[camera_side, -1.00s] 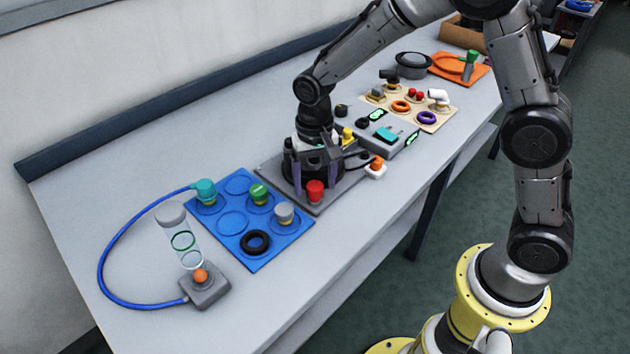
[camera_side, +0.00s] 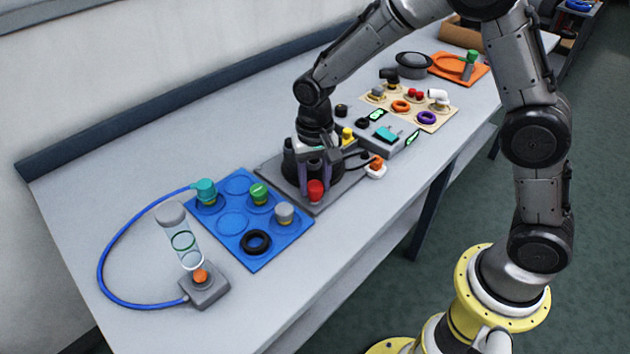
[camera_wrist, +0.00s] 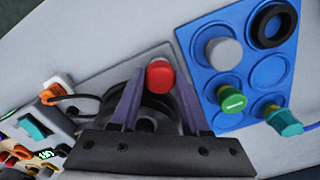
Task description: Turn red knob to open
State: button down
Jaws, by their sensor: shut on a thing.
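The red knob (camera_side: 315,191) stands at the front corner of a grey base plate (camera_side: 330,197) that carries a dark round tank. In the wrist view the red knob (camera_wrist: 159,74) shows between the two purple fingertips. My gripper (camera_side: 315,184) points down over the plate, with one finger on each side of the knob. It is shut on the red knob. The wrist view shows my gripper (camera_wrist: 161,78) from above. The fingers and wrist hide much of the dark tank (camera_wrist: 150,120) behind the knob.
A blue tray (camera_side: 263,262) with green, grey and teal capped parts and a black ring (camera_side: 255,242) lies left of the plate. An orange-topped connector (camera_side: 376,166) with a black cable sits close on the right. A grey box with a teal switch (camera_side: 386,134) stands beyond.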

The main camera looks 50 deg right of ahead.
jog(key=shift+n, duration=0.3)
jog(key=n, duration=1.3)
jog(key=shift+d, duration=0.1)
jog(key=shift+n, duration=0.3)
jog(key=shift+c, duration=1.9)
grip_release()
